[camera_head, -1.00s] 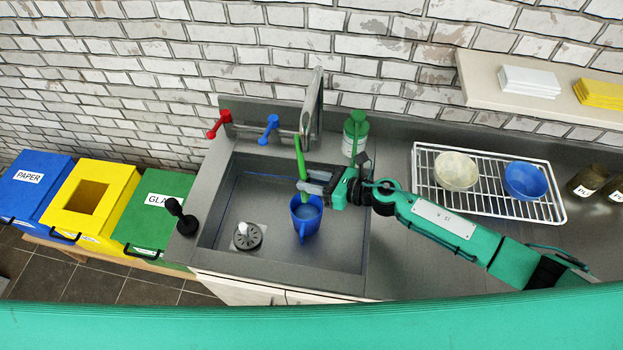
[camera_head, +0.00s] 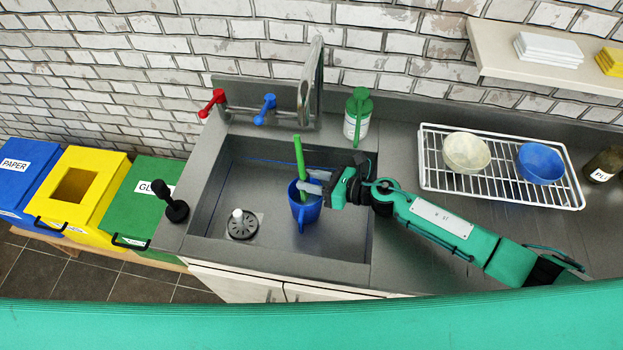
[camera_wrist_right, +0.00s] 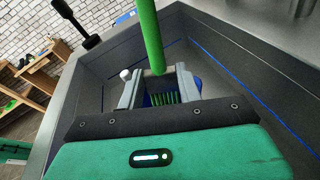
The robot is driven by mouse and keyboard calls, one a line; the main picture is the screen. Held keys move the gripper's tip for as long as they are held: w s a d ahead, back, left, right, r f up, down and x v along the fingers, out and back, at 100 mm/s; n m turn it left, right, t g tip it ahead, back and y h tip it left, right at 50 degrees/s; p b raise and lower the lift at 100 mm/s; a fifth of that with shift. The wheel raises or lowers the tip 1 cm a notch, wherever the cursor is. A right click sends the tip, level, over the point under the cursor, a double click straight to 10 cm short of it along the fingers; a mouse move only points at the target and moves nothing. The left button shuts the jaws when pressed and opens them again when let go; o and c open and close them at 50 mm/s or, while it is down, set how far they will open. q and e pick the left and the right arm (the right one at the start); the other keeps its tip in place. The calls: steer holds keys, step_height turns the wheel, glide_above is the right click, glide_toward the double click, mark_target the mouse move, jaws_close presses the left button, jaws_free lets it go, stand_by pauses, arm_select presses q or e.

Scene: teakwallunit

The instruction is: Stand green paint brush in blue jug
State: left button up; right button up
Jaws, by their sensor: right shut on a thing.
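The green paint brush (camera_head: 299,155) stands nearly upright, its handle pointing up. Its lower part goes down into the mouth of the blue jug (camera_head: 304,213), which stands in the sink. My right gripper (camera_head: 309,184) is shut on the brush, with its fingers at the jug's rim. In the right wrist view the green handle (camera_wrist_right: 151,35) rises in front of the fingers (camera_wrist_right: 160,88), and bits of blue jug show between and beside them. The brush's lower end is hidden, so I cannot tell whether it touches the jug's bottom. My left gripper is not in view.
The sink (camera_head: 265,185) has a drain (camera_head: 242,226) left of the jug. A tall tap (camera_head: 312,85) and a green-topped bottle (camera_head: 357,117) stand behind. A dish rack (camera_head: 500,185) with two bowls is at right. The sink floor around the jug is clear.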

steer(key=shift+f, duration=0.15)
steer(key=o, duration=1.1)
steer(key=shift+c, duration=0.2)
steer(key=shift+s+d, duration=0.15)
steer(key=shift+d, duration=0.3)
steer(key=b+v, duration=0.4)
steer(key=v, duration=0.8)
steer(key=shift+s+d+b, duration=0.2)
steer(key=shift+d+b, duration=0.15)
steer(key=shift+r, duration=0.25)
